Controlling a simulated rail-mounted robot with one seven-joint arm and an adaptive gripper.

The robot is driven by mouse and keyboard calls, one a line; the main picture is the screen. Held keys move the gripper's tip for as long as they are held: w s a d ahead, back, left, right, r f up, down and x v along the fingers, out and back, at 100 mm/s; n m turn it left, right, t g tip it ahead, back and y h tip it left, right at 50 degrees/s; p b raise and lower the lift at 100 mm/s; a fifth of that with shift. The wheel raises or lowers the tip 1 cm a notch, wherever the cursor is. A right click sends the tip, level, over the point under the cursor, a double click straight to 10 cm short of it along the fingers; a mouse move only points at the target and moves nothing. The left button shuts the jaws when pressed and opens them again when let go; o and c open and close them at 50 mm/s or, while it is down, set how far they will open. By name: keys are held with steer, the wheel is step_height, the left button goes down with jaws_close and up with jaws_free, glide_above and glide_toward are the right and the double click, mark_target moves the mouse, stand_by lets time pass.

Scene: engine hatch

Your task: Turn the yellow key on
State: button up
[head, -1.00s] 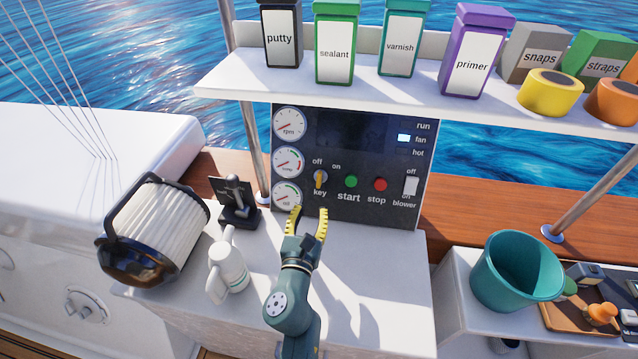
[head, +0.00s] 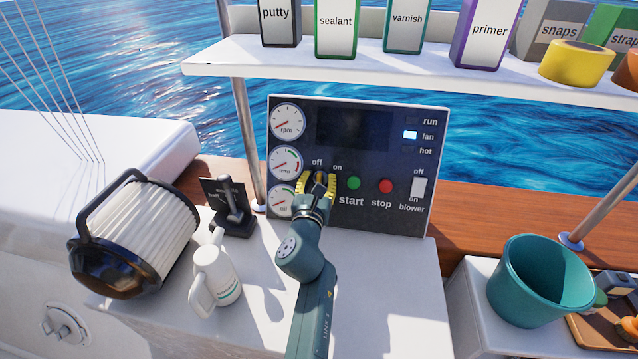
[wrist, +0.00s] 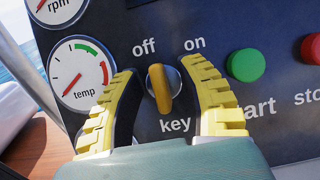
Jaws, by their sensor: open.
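The yellow key (wrist: 159,88) sits on the dark control panel (head: 352,133) above the word "key". In the wrist view it stands nearly upright, its top leaning slightly toward "off", with "on" to its right. In the head view the key (head: 319,178) shows between the fingers. My gripper (wrist: 162,92) is open, with its yellow-padded fingers on both sides of the key and gaps between. In the head view my gripper (head: 318,182) is at the panel, and it hides the "key" label.
The green start button (head: 353,183) and red stop button (head: 386,186) are right of the key. Gauges (head: 286,163) are to its left. A shelf (head: 400,76) overhangs the panel.

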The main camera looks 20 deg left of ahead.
steer(key=shift+c, duration=0.4)
steer(key=shift+s, duration=0.1)
jaws_close()
steer(key=shift+m+h, duration=0.3)
steer(key=shift+m, duration=0.2)
steer(key=shift+m+h+p, duration=0.5)
steer(key=shift+m+p, duration=0.2)
steer(key=shift+m, duration=0.5)
steer(key=m+h, duration=0.1)
steer(key=m, duration=0.2)
steer(key=shift+f+h, duration=0.15)
steer(key=shift+h, duration=0.25)
steer(key=m+h, duration=0.1)
steer(key=m, duration=0.1)
steer(key=m+g+h+b, duration=0.1)
steer(key=m, duration=0.2)
steer(key=shift+d+f+m, duration=0.1)
steer(key=shift+d+m, duration=0.05)
steer(key=shift+m, duration=0.15)
steer(key=shift+m+g+h+b, duration=0.5)
steer(key=shift+m+h, duration=0.1)
steer(key=shift+m, duration=0.9)
steer(key=shift+d, duration=0.1)
